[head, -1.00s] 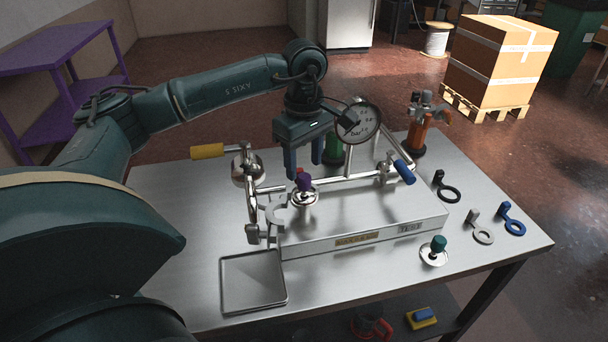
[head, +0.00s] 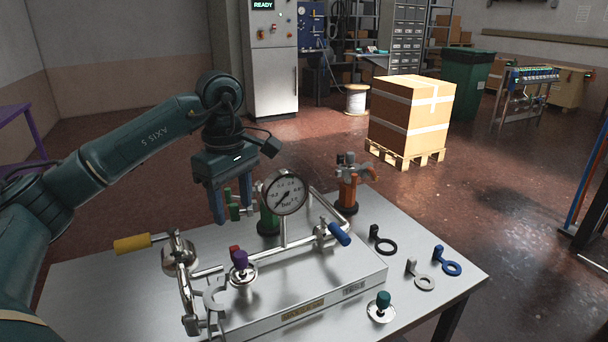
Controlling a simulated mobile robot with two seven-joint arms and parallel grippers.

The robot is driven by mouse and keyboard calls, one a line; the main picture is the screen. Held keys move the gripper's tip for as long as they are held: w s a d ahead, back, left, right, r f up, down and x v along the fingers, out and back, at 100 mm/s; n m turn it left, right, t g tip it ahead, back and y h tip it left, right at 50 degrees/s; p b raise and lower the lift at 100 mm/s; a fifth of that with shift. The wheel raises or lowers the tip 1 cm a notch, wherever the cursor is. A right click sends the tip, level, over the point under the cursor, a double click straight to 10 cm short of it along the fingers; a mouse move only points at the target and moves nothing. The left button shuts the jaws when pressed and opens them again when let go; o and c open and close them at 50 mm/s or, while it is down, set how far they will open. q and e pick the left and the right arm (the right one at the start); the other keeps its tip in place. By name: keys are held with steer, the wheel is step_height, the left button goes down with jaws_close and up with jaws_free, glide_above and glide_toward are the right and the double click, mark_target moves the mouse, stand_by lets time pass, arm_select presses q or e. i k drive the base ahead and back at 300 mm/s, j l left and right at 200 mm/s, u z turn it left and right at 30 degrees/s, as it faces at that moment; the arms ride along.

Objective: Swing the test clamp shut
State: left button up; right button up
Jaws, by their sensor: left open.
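The test rig stands on a steel table (head: 95,285), with a grey base box (head: 330,290). My left gripper (head: 232,208) hangs above and behind the clamp, left of the round pressure gauge (head: 283,193). Its fingers point down, apart and empty. It touches nothing that I can make out. My right gripper is not in view.
A yellow-handled valve (head: 133,243) juts out left of the rig, and a blue-handled valve (head: 339,234) sits right. An orange cylinder (head: 347,190) stands behind. Black, grey and blue ring tools (head: 447,262) and a teal-knobbed piece (head: 381,306) lie at the right.

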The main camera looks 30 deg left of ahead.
mark_target(215, 312)
steer(key=k+l, duration=0.8)
steer(key=l, duration=0.1)
